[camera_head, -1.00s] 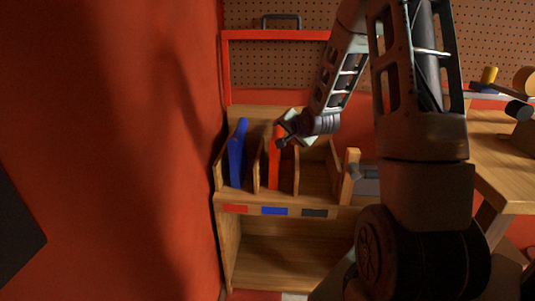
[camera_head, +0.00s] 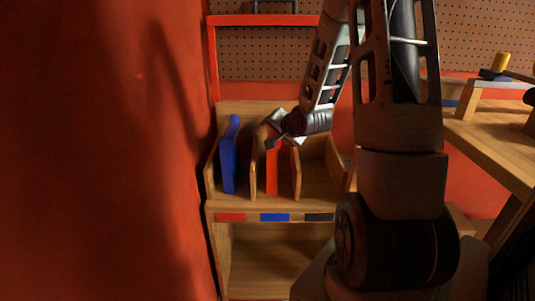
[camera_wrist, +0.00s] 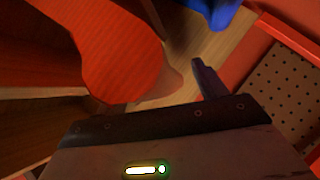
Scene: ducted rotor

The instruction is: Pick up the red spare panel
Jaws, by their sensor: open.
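The red spare panel (camera_head: 273,172) stands upright in the middle slot of a wooden rack (camera_head: 270,203). My gripper (camera_head: 272,136) is at the panel's upper end and hides part of it in the head view. In the wrist view the red panel (camera_wrist: 115,50) looms large, with its rounded end close to the jaws. My gripper (camera_wrist: 150,95) is open there, with one dark finger to the right of the panel's end. The other finger is hard to make out, and I cannot tell whether the panel is between them.
A blue panel (camera_head: 230,160) stands in the slot to the left, and the right slot looks empty. Red, blue and dark labels mark the rack's front. A red wall (camera_head: 100,150) is close on the left. A wooden table (camera_head: 495,150) stands at the right.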

